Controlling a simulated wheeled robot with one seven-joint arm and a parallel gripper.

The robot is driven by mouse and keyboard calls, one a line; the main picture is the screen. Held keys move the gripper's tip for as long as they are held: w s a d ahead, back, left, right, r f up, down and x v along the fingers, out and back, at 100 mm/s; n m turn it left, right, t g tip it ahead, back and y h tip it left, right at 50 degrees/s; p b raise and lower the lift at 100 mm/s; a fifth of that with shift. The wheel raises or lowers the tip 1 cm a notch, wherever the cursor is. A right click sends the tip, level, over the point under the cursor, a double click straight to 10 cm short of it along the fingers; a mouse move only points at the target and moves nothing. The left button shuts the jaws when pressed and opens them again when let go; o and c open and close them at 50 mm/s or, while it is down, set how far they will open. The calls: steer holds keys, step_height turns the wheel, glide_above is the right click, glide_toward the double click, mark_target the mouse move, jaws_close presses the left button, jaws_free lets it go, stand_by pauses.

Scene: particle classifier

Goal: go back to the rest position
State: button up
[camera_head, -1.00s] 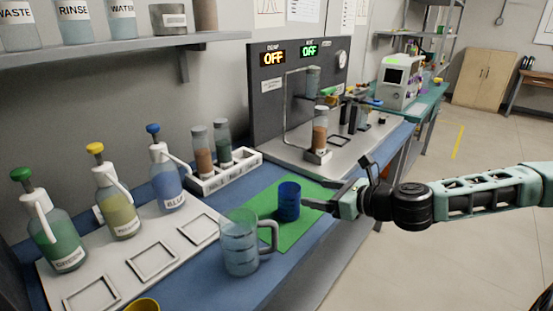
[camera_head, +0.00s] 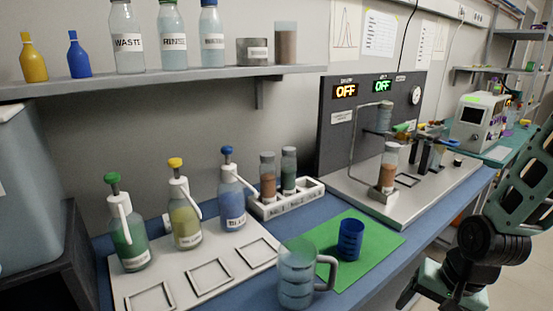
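My gripper (camera_head: 405,298) is at the lower right, off the front edge of the bench, with my arm folded above it. It is partly cut off by the bottom of the picture, and its fingers do not show clearly enough to tell how far apart they are. A blue cup (camera_head: 350,240) stands upright on the green mat (camera_head: 385,240), apart from my gripper. A clear mug (camera_head: 297,275) with a handle stands at the mat's left edge.
Three pump bottles (camera_head: 186,215) stand on a white tray (camera_head: 243,268) at left. A rack (camera_head: 290,202) holds two tubes. The grey apparatus (camera_head: 350,120) shows two OFF displays. A shelf (camera_head: 160,83) with bottles runs above. Floor is free right of the bench.

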step_height(320, 180, up, 12)
steer(key=s+d+n+t+h, duration=0.1)
steer(key=s+d+n+h, duration=0.1)
steer(key=n, duration=0.4)
steer(key=s+a+r+n+g+p, duration=0.1)
steer(key=s+a+r+n, duration=0.1)
steer(key=s+a, duration=0.4)
steer(key=s+a+r+n+g+p, duration=0.1)
steer(key=s+a+n, duration=0.4)
steer(key=a, duration=0.6)
steer(key=shift+s+r+n+g+p, duration=0.3)
steer(key=shift+s+r+p, duration=0.15)
steer(key=shift+s+r, duration=0.4)
